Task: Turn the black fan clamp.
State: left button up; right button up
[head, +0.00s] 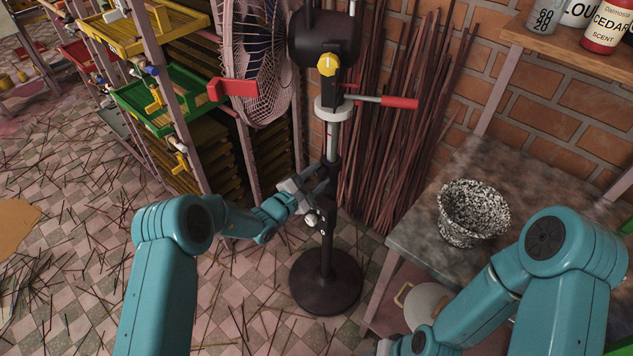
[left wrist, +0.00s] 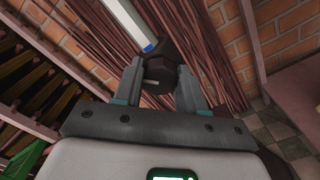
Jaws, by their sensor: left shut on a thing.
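The black fan clamp (left wrist: 157,80) is a dark round part on the stand's pole, seen between my fingers in the left wrist view. In the head view, the black lower pole (head: 328,205) rises from a round black base (head: 325,281). My left gripper (head: 322,184) reaches the pole from the left and is shut on the clamp, its fingers on either side. The gripper (left wrist: 160,88) partly covers the clamp. Above is the fan (head: 258,60) with its black motor housing (head: 322,38) and a yellow knob (head: 327,64).
A red-handled lever (head: 398,102) and a red block (head: 232,89) stick out from the stand. Thin brown sticks (head: 385,130) lean on the brick wall behind. A rack with a green tray (head: 160,100) stands left. A speckled bowl (head: 473,212) sits on the right table.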

pick_arm(q)
jog(key=m+b, duration=0.6)
jog(key=shift+f, duration=0.4)
jog(key=shift+r+m+b, duration=0.15)
jog(key=shift+m+b, duration=0.85)
jog(key=shift+b, duration=0.35)
jog(key=o, duration=1.1)
jog(key=shift+r, duration=0.1)
jog(key=shift+c, duration=0.2)
jog(key=v, duration=1.6)
jog(key=shift+s, duration=0.2)
jog(key=shift+a, duration=0.1)
